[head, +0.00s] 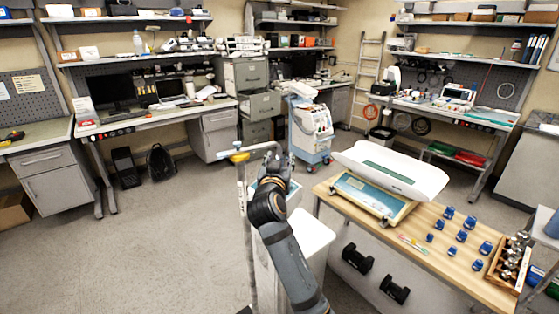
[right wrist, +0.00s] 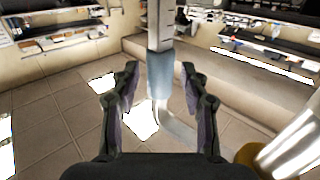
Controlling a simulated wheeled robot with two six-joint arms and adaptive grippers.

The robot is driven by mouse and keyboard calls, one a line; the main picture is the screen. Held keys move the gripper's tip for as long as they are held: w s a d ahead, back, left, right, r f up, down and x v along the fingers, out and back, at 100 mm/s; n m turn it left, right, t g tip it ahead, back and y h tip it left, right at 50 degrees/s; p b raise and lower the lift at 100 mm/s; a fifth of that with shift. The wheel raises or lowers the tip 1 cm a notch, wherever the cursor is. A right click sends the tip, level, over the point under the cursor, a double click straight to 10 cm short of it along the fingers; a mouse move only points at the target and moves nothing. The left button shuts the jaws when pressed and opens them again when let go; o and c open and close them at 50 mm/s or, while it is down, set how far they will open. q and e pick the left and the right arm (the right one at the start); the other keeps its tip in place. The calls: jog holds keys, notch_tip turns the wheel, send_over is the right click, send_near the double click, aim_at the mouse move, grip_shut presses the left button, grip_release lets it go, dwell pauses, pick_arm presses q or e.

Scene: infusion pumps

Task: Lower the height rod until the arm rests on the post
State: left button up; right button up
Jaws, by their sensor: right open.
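The height rod's thin upright post (head: 247,235) stands left of my right arm in the head view. My right gripper (head: 272,168) is just below the yellow arm, partly hidden by my wrist. In the right wrist view my right gripper (right wrist: 160,98) is open, a finger on each side of a pale upright rod (right wrist: 161,25) with a grey-blue sleeve (right wrist: 160,75). I see gaps beside the sleeve; contact is not visible. My left gripper is out of view.
A wooden table (head: 405,255) at right holds a baby scale (head: 390,170), several blue weights (head: 461,237) and a wooden weight rack (head: 509,262). Black dumbbells (head: 357,258) lie below. A wheeled cart (head: 310,130) stands behind.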

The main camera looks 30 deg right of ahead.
jog(key=shift+r, duration=0.1)
jog(key=shift+s+r, duration=0.1)
jog(key=shift+r, duration=0.15)
notch_tip(320, 180, up, 10)
jog(key=shift+f, duration=0.25)
